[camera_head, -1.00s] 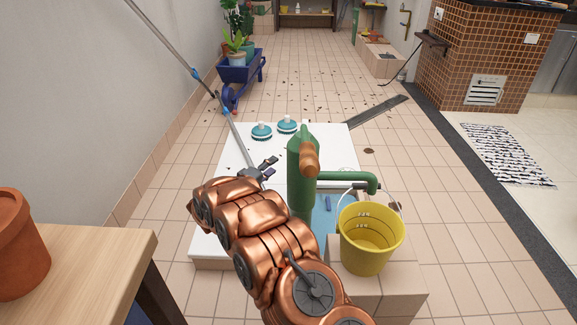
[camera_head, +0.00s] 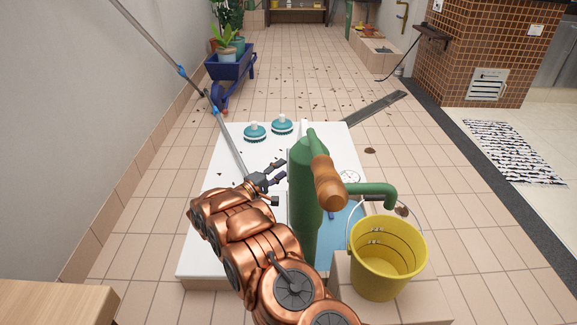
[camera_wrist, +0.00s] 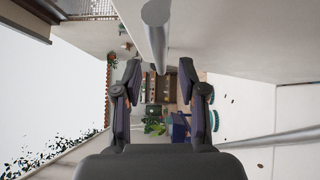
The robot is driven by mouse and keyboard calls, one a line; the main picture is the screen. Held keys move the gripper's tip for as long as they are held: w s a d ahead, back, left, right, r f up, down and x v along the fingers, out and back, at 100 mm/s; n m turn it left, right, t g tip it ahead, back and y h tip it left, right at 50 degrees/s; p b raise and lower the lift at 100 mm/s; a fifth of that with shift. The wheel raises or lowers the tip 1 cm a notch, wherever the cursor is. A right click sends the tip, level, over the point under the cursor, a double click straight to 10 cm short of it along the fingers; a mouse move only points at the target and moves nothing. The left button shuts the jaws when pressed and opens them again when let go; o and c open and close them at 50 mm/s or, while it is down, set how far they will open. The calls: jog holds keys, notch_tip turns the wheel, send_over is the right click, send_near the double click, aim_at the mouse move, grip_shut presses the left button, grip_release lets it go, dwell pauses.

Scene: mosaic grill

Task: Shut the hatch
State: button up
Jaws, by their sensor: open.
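My gripper (camera_head: 276,170) is open and empty above a low white slab (camera_head: 225,225) in the head view. In the wrist view its two dark fingers (camera_wrist: 160,68) stand apart. A long grey pole with blue joints (camera_head: 198,91) slants from the upper left down to beside my gripper. A thick grey bar (camera_wrist: 156,35) runs between and above the fingers in the wrist view; I cannot tell whether it touches them. I cannot tell for sure which part is the hatch. A pale slatted panel (camera_head: 488,83) sits flush in the brown mosaic block.
A green pump (camera_head: 308,215) with a wooden handle stands close right of my arm. Two teal brushes (camera_head: 255,132) lie on the slab. A blue wheelbarrow (camera_head: 230,65) stands behind. The tiled floor at right is mostly clear.

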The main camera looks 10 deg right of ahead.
jog(key=shift+b+x, duration=0.6)
jog(key=shift+x, duration=1.55)
grip_shut()
